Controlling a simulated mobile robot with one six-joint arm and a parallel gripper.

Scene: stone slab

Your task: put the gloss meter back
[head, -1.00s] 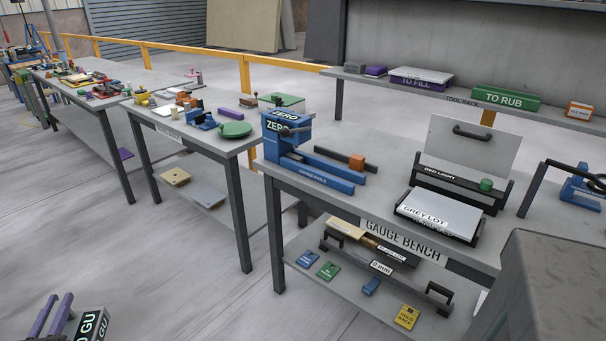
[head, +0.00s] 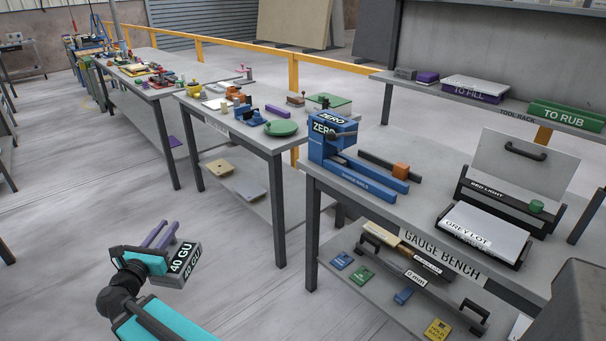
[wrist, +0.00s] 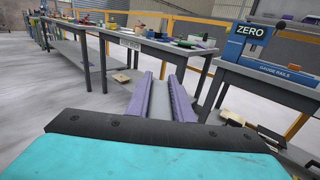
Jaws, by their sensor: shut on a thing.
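The gloss meter (head: 184,262), a dark grey box marked "40 GU" on two faces, is at the end of my teal wrist, low on the left in the head view. My gripper (head: 161,235) is shut on it, clear of the benches. Two parallel purple bars stick out beside the box. They also show ahead of the teal wrist, at my gripper (wrist: 160,85), in the wrist view. The exact contact between jaws and meter is hidden.
The gauge bench (head: 335,172) carries blue gauge rails (head: 365,182) with a "ZERO" block, and a "GREY LOT" slab (head: 478,228). Its lower shelf holds coloured tags. A middle table (head: 215,110) stands further left. The rack (head: 500,105) holds several boxes. Open floor lies between me and the benches.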

